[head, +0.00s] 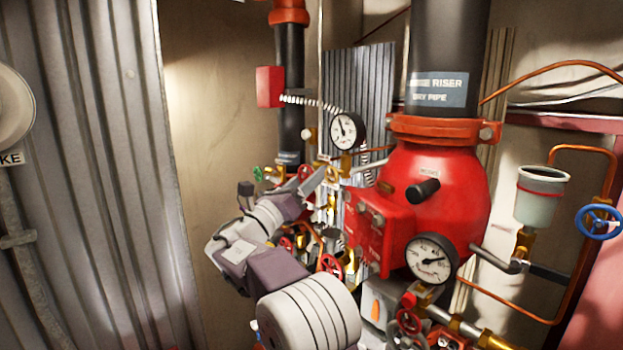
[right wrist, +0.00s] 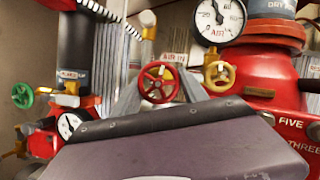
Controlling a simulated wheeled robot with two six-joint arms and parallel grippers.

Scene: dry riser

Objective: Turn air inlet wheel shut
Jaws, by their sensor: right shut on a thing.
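The air inlet wheel (right wrist: 158,82) is a small red spoked handwheel by a label reading "AIR IN" in the right wrist view. In the head view a red rim (head: 305,172) shows just behind my gripper's tip. My right gripper (head: 317,181) reaches in from below, and its grey fingers (right wrist: 162,93) stand on either side of the red wheel. It is shut on the wheel. The purple gripper body hides what lies below the wheel. My left gripper is in neither view.
A yellow wheel (right wrist: 219,76) sits close right of the red one, and a green wheel (right wrist: 22,95) is at left. A gauge (head: 347,130) hangs above. The big red valve body (head: 438,185) stands to the right. A corrugated wall (head: 95,170) is at left.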

